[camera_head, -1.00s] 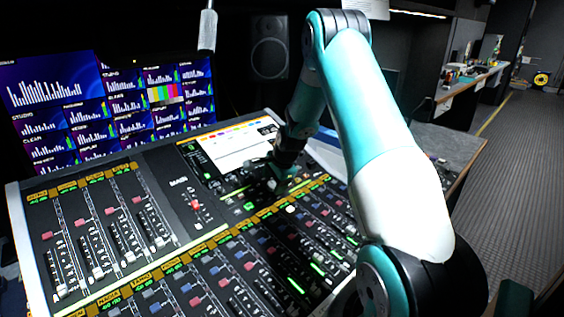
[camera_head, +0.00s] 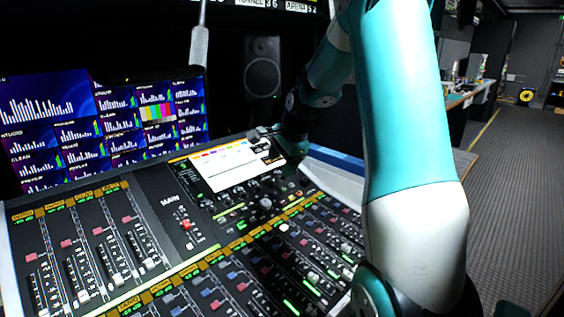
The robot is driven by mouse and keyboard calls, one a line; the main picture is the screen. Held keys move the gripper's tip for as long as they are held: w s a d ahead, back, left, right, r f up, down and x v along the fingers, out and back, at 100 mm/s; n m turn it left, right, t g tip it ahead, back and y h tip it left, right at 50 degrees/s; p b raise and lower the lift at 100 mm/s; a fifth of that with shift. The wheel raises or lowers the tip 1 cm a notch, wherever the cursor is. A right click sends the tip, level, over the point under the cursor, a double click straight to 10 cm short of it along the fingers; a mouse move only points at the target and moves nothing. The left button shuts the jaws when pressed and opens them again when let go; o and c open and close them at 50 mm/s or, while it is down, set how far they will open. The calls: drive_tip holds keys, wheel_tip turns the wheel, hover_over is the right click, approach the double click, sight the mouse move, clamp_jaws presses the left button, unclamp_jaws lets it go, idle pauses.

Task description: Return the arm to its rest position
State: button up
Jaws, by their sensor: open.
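My arm rises on the right of the view and bends over toward the mixing console. My gripper (camera_head: 280,150) is dark and sits above the far right part of the console, by the right end of its small bright screen (camera_head: 226,166). It looks apart from the console surface. The jaws are small and dark here, and nothing shows held between them. The mixing console (camera_head: 150,221) has faders, knobs and green-lit strips.
A wall of monitors (camera_head: 90,128) stands behind the console at left. A black speaker (camera_head: 262,67) is at the back. A grey microphone-like rod (camera_head: 199,45) hangs at the top. The carpeted aisle (camera_head: 510,170) at right is clear, with a side counter (camera_head: 468,96) along it.

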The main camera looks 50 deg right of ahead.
idle(0.4)
drive_tip(key=s+a+r+n+g+y, duration=0.1)
drive_tip(key=s+a+r+n, duration=0.1)
drive_tip(key=a+n, duration=0.65)
drive_tip(key=s+a+r+n+y, duration=0.2)
drive_tip(key=a+n, duration=0.1)
drive_tip(key=a, duration=1.1)
drive_tip(key=s+a+n+g+y, duration=0.1)
drive_tip(key=s+a+n+g, duration=0.2)
drive_tip(key=s+a+n, duration=1.2)
drive_tip(key=s+n, duration=0.1)
drive_tip(key=s, duration=0.3)
drive_tip(key=shift+s+a+r+g, duration=0.2)
drive_tip(key=shift+r+g, duration=0.1)
drive_tip(key=shift+r, duration=0.1)
